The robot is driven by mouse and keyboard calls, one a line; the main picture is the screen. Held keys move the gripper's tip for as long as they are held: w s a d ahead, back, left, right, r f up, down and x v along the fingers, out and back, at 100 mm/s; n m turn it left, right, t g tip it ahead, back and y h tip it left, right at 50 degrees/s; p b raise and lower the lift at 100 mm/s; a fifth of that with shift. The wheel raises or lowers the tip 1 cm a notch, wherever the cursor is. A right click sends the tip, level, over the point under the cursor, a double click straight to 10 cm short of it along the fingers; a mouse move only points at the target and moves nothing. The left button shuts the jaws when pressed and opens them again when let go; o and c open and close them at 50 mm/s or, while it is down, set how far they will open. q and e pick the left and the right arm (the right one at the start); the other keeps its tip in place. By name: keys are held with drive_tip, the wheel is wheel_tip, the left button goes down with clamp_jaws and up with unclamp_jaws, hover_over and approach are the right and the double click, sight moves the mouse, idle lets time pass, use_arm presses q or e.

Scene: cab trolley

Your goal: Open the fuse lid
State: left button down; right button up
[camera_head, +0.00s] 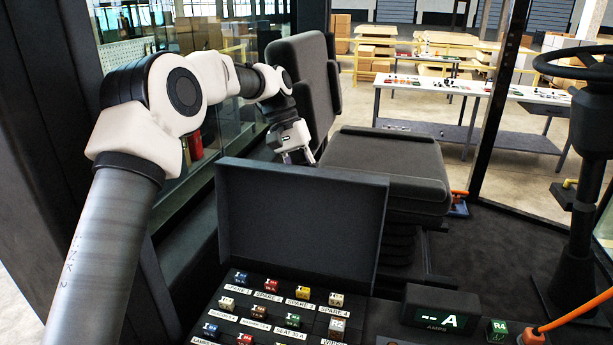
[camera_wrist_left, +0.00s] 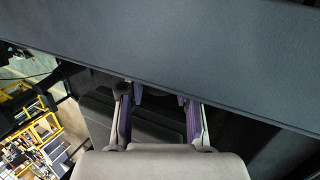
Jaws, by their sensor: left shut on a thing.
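The fuse lid (camera_head: 300,222) is a dark flat panel standing raised, close to upright, at the back of the fuse box (camera_head: 215,325). Rows of coloured fuses with labels lie uncovered in front of it. My left gripper (camera_head: 298,158) is at the lid's top edge, coming from behind it, and is shut on the lid. In the left wrist view the lid (camera_wrist_left: 190,50) crosses the top of the picture. The two fingers (camera_wrist_left: 158,110) reach to its edge, and their tips are partly hidden by it. My right gripper is not in view.
A dark seat (camera_head: 385,160) stands right behind the lid. An ammeter display (camera_head: 440,310) and a green R4 block (camera_head: 498,330) sit to the right, with an orange cable (camera_head: 575,312). A steering wheel column (camera_head: 580,200) is at the far right. Glass panes stand at the left.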

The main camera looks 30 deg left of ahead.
use_arm(q)
drive_tip(key=shift+s+d+f, duration=0.1)
drive_tip(key=shift+s+f, duration=0.05)
drive_tip(key=shift+s, duration=0.1)
drive_tip(key=c, duration=0.8)
unclamp_jaws()
drive_tip(key=shift+w, duration=0.1)
drive_tip(key=v, duration=1.2)
drive_tip(key=shift+w, duration=0.1)
